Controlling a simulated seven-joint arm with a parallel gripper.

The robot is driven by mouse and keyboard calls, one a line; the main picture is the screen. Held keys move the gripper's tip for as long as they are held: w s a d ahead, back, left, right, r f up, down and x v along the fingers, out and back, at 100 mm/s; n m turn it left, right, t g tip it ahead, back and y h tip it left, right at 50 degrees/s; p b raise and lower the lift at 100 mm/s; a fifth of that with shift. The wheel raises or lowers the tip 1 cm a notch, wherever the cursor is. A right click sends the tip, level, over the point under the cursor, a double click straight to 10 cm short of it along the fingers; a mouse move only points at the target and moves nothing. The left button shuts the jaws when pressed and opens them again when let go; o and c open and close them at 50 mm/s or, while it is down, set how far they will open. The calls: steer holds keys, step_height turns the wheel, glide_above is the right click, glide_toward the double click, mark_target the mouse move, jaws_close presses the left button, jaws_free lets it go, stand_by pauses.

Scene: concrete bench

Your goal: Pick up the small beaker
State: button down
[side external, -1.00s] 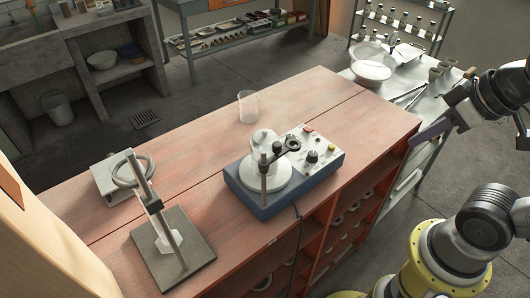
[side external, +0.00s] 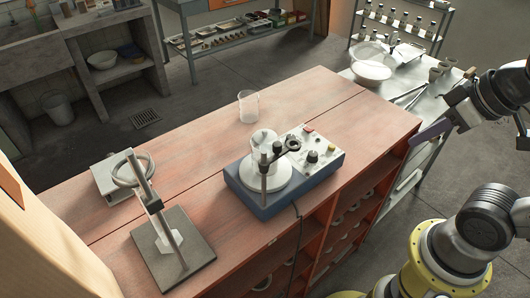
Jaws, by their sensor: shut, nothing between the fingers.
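A clear, empty glass beaker (side external: 249,107) stands upright on the red wooden bench top (side external: 310,95), behind the hotplate. A second glass vessel (side external: 262,143) stands on the white round plate of the blue hotplate stirrer (side external: 290,190); a dark clamp on a rod partly hides it. I cannot tell for certain which of the two is the small beaker. My gripper (side external: 432,132) is at the right, beyond the bench's right end and well apart from both glasses. It is shut and empty, and only partly distinct against the dark arm.
A stand with a dark base (side external: 188,262) and upright post is at the front left, beside a pale device with a ring (side external: 112,183). A cable hangs from the hotplate over the front edge. A metal side table (side external: 390,90) holds a bowl (side external: 371,70). The bench's back right is clear.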

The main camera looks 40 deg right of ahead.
steer(key=c, duration=1.5)
jaws_free()
steer(key=shift+c, duration=0.2)
steer(key=o, duration=1.4)
steer(key=shift+c, duration=0.2)
